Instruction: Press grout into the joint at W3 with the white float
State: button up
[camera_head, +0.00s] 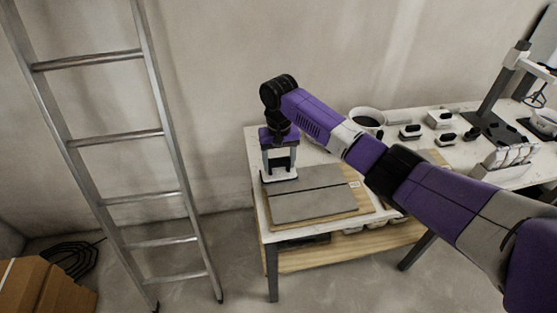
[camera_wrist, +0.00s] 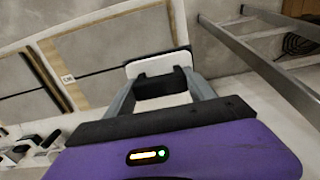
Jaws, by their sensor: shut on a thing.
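My gripper (camera_head: 279,163) is shut on the black handle of the white float (camera_head: 282,175), and its fingers (camera_wrist: 165,88) flank that handle in the wrist view. The float's white plate (camera_wrist: 158,62) is level, at the back left corner of the tile panel. I cannot tell whether it touches the surface. The panel has grey tiles (camera_head: 310,203) on a wooden board (camera_head: 366,208), with a dark joint (camera_head: 318,188) between them. A small white label (camera_head: 354,184) sits at the joint's right end; it also shows in the wrist view (camera_wrist: 68,78), its text too small to read surely.
A dark-filled white bucket (camera_head: 367,119) stands behind the panel. A metal ladder (camera_head: 121,140) leans at the left, and a cardboard box (camera_head: 50,288) is on the floor.

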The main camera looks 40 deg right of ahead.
aim_at(279, 172)
jog(key=shift+d+f+b, duration=0.1)
jog(key=shift+f+b, duration=3.25)
jog(key=shift+f, duration=0.05)
